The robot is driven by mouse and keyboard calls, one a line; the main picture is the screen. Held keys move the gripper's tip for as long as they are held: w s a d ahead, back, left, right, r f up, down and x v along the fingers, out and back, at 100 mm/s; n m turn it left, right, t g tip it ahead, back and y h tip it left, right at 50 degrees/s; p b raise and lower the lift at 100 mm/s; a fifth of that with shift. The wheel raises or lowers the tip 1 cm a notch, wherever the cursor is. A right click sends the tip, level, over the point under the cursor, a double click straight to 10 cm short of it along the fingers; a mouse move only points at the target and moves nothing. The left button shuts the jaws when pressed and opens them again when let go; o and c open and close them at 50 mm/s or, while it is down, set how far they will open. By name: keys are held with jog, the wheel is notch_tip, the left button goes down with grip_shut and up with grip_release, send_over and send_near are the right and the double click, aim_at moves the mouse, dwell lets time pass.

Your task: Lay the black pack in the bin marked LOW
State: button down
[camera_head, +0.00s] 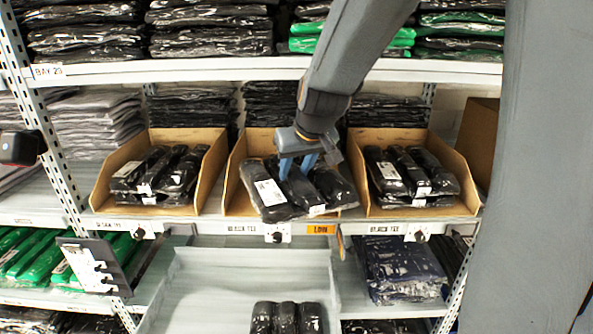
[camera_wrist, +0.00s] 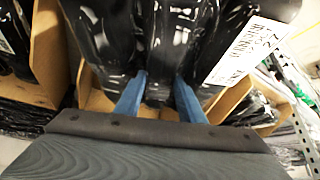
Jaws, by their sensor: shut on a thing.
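A black pack (camera_head: 270,193) in clear wrap, with bulging rolls and white labels, is held tilted at the middle cardboard bin. My gripper (camera_head: 298,166) is shut on it from above, with blue fingers pressed into it. The pack (camera_wrist: 150,35) fills the top of the wrist view, with a white label at right. The middle bin (camera_head: 236,170) has an orange LOW tag (camera_head: 321,229) on the shelf edge below it. The pack covers most of the bin's inside and front lip; I cannot tell whether it touches the bottom.
The left bin (camera_head: 104,183) and right bin (camera_head: 462,178) hold similar black packs. More black packs (camera_head: 288,318) lie on a grey tray (camera_head: 245,275) below. A shelf (camera_head: 200,70) with stacked garments is above. A slotted upright (camera_head: 45,130) stands at left.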

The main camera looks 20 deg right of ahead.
jog(key=shift+f+b, duration=0.55)
jog(key=shift+f, duration=0.05)
jog(key=c, duration=1.2)
grip_release()
jog(key=shift+r, duration=0.15)
jog(key=shift+r+p, duration=0.6)
jog(key=shift+p, duration=0.1)
jog(key=b+v, duration=0.1)
jog(key=v, duration=1)
jog(key=shift+s+r+b, duration=0.2)
jog(key=shift+r+b, duration=0.15)
